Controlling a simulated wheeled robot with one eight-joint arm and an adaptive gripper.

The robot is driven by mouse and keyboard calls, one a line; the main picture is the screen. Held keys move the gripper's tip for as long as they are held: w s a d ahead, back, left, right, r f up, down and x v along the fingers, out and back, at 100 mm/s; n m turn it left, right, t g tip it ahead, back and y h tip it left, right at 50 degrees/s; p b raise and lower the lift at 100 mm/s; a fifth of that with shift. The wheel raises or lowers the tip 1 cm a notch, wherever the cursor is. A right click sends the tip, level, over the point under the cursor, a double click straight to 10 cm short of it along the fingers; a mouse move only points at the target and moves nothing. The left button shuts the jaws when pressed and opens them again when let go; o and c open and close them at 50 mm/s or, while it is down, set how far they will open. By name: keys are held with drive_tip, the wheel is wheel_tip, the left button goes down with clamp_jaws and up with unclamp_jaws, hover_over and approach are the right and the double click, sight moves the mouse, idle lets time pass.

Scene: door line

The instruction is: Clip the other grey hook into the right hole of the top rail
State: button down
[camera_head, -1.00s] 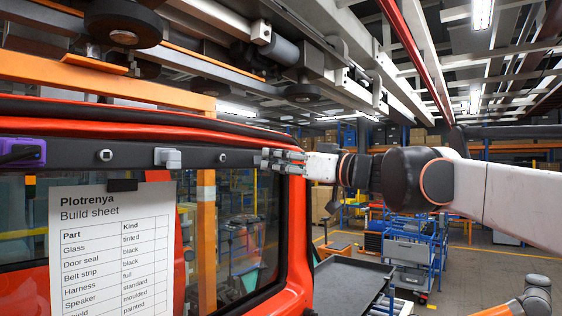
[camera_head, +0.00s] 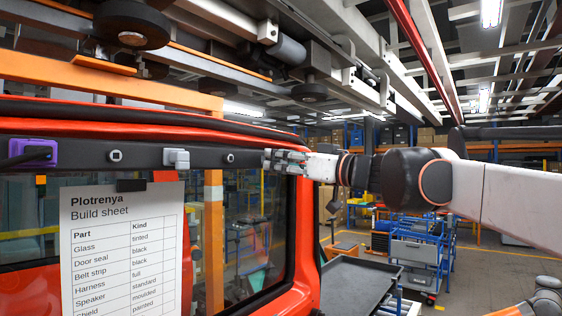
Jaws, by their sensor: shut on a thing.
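The top rail (camera_head: 203,158) is a dark strip along the top of the red door frame. One grey hook (camera_head: 176,158) sits on it. To the right of that hook is a small light-rimmed hole (camera_head: 229,158) with nothing in it, and to its left is a square-looking one (camera_head: 115,155). My gripper (camera_head: 275,160) is at the right end of the rail, to the right of the right hole. It is shut on a small grey piece, the other grey hook (camera_head: 267,158), mostly hidden by the fingers. I cannot tell whether this hook touches the rail.
A purple clip (camera_head: 37,152) with a dark cable is at the rail's left end. A build sheet (camera_head: 122,245) hangs below the rail from a black clip. Rollers and beams run overhead. A dark-topped cart (camera_head: 345,280) stands at lower right.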

drive_tip(key=shift+x, duration=0.95)
idle(0.9)
drive_tip(key=shift+w+a+r+p, duration=0.1)
drive_tip(key=shift+a+r+p, duration=0.05)
drive_tip(key=shift+r+p, duration=0.3)
idle(2.2)
drive_tip(key=shift+f, duration=0.5)
idle(1.1)
drive_tip(key=shift+s+d, duration=0.25)
drive_tip(key=shift+d, duration=0.05)
drive_tip(key=shift+s+d, duration=0.15)
drive_tip(key=shift+w+r, duration=0.2)
idle(1.2)
